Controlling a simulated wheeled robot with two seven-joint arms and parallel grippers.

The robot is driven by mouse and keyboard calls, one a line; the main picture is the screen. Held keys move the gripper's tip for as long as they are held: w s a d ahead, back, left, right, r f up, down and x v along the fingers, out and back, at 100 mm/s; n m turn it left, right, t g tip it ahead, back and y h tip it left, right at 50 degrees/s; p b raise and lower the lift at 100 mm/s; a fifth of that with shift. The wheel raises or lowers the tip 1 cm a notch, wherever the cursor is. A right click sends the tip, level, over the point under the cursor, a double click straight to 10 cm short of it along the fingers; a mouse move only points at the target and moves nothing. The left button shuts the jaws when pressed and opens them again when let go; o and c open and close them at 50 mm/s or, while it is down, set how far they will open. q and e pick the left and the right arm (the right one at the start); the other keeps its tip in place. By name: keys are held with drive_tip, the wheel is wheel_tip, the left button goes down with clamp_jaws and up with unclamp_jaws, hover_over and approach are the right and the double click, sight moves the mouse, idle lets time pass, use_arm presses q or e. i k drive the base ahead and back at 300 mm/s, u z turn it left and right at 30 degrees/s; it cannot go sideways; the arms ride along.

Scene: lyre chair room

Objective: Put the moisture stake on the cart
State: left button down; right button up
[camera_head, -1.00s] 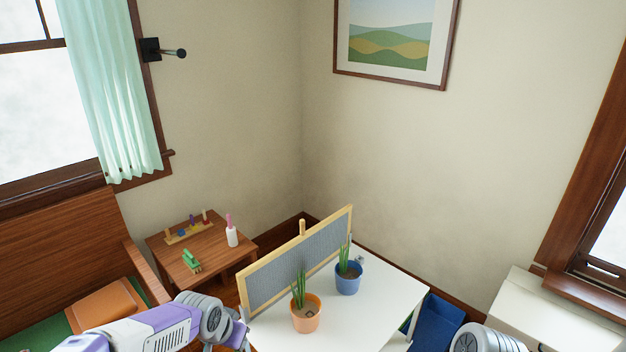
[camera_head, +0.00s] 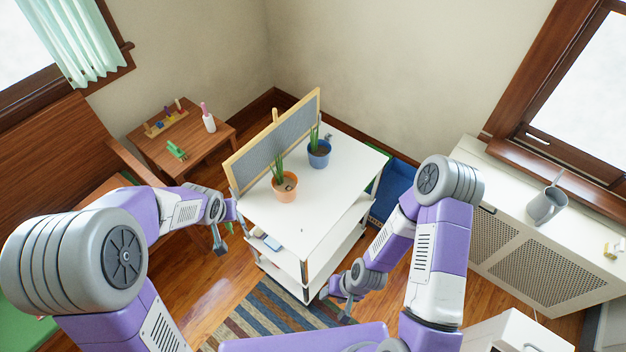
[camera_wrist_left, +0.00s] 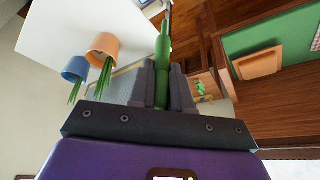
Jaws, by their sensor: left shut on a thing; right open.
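In the head view that gripper (camera_head: 219,240) is just left of the cart, pointing down, with a bit of green showing; most of the stake is hidden there. The white cart (camera_head: 325,205) stands in the middle, with a top and lower shelves; its top also shows in the wrist view (camera_wrist_left: 70,30). My right gripper (camera_head: 340,296) is open and empty at the cart's front right corner.
On the cart top are an orange pot (camera_head: 284,192), a blue pot (camera_head: 319,158) and a framed grey panel (camera_head: 280,140) along the back left. The top's front right is clear. A wooden side table (camera_head: 190,140) stands left; a radiator cabinet (camera_head: 540,250) stands right.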

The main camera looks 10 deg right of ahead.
sight(335, 193)
drive_tip(key=k, duration=1.25)
drive_tip(key=z, duration=0.85)
drive_tip(key=i, duration=0.95)
drive_tip(key=z, duration=0.55)
drive_tip(key=i, duration=1.2)
drive_tip(key=u, duration=1.45)
drive_tip(key=i, duration=0.4)
drive_tip(key=u, duration=0.3)
